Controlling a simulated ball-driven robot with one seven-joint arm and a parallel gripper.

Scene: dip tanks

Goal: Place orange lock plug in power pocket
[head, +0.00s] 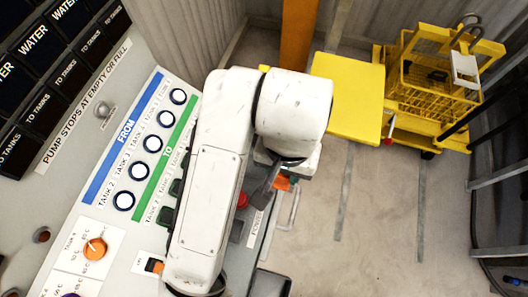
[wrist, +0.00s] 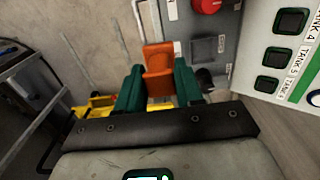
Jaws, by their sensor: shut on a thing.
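The orange lock plug (wrist: 158,68) stands between the green fingers of my gripper (wrist: 159,88) in the wrist view. My gripper is shut on it. In the head view the plug shows as a small orange patch (head: 283,182) below my white wrist, with my gripper mostly hidden by the arm. A dark square pocket (wrist: 208,48) on the grey panel face lies just right of and beyond the plug in the wrist view. In the head view it is a dark patch (head: 237,231) beside a partly covered label, seemingly the power pocket. Plug and pocket look apart.
A red button (wrist: 207,5) sits by the pocket. A bent pale rail (head: 290,210) runs along the panel edge. The control panel with dark buttons fills the left. A yellow cart (head: 432,90) with a basket stands at upper right. The floor between is clear.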

